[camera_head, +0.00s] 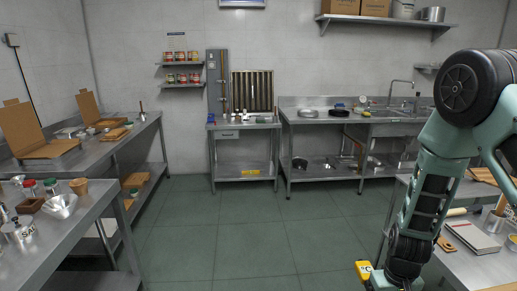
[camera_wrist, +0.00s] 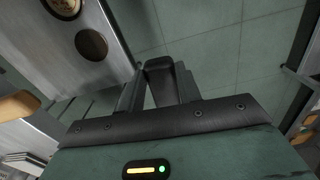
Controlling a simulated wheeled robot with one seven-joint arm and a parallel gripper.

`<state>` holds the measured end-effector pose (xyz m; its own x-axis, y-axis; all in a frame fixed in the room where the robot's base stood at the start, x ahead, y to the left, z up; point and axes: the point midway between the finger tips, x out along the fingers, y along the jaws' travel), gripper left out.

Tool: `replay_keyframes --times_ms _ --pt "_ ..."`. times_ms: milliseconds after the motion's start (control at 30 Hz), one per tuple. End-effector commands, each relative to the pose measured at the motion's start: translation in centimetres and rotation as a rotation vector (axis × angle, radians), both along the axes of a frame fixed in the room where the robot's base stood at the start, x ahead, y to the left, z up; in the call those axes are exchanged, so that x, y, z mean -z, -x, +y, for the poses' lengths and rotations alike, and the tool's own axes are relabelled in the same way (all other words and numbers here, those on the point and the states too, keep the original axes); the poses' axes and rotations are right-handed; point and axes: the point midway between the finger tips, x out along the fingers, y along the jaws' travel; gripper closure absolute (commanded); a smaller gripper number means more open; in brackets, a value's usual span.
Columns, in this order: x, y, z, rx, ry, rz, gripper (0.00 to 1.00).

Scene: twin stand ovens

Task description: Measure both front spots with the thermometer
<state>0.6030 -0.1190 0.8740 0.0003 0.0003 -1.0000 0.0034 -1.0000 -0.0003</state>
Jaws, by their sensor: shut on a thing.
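The thermometer (camera_head: 364,269) shows as a small yellow body at the bottom of the head view, right of centre. My gripper (camera_head: 377,279) is shut on it, low over the floor beside the right-hand table; the fingertips are partly cut off by the frame edge. In the wrist view my gripper (camera_wrist: 160,80) has its two dark fingers close around a dark part of the thermometer (camera_wrist: 158,65). Its display is too small to read. I cannot make out the ovens or the front spots in either view.
A steel table (camera_head: 462,275) with a notebook (camera_head: 473,237) and a utensil pot (camera_head: 494,222) stands at right. Steel counters (camera_head: 85,212) line the left. A small table (camera_head: 243,126) and a sink counter (camera_head: 335,120) stand at the back wall. The middle floor (camera_head: 245,235) is clear.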

Motion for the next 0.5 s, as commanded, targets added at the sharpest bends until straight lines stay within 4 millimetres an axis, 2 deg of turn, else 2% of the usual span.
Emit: replay_keyframes --times_ms 233,500 --pt "-1.5 0.7 0.7 0.048 0.0 0.0 0.93" --pt "-6.1 3.5 3.3 0.264 0.0 0.0 0.93"
